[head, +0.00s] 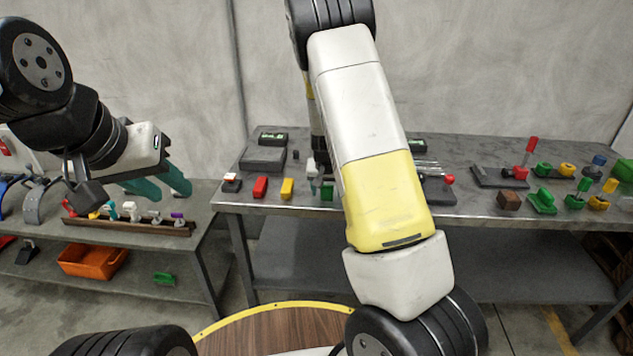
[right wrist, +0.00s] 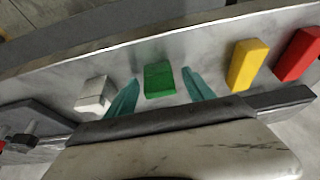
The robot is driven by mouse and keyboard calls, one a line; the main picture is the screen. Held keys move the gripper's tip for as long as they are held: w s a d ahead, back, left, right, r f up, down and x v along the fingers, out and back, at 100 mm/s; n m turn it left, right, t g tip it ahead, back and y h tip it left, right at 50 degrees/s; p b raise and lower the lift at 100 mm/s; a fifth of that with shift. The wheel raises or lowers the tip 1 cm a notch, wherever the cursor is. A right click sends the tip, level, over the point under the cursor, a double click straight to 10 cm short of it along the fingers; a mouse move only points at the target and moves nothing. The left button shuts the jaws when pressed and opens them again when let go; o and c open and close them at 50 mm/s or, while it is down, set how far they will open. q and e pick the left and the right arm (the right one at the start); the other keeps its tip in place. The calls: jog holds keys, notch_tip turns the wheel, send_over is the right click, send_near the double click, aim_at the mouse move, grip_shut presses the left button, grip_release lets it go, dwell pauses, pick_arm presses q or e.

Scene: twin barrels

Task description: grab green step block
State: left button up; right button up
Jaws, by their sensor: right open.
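The green step block (right wrist: 158,80) lies on the grey metal table in the right wrist view. In the head view the green block (head: 327,193) shows near the table's front edge, partly hidden by my right arm. My right gripper (right wrist: 160,91) is open, with one teal fingertip on each side of the block and visible gaps between. Its height over the table is hard to tell. My left gripper (head: 162,187) is open and empty, over the left bench in the head view.
A yellow block (right wrist: 247,65) and a red block (right wrist: 298,54) stand on one side of the green block. A white block (right wrist: 93,95) is on the other, near the left finger. A low bench with an orange bin (head: 92,262) is at left. My right arm hides the table's middle.

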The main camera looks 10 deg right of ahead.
jog(key=shift+f, duration=0.15)
grip_shut()
jog(key=shift+w, duration=0.1)
dwell(0.3)
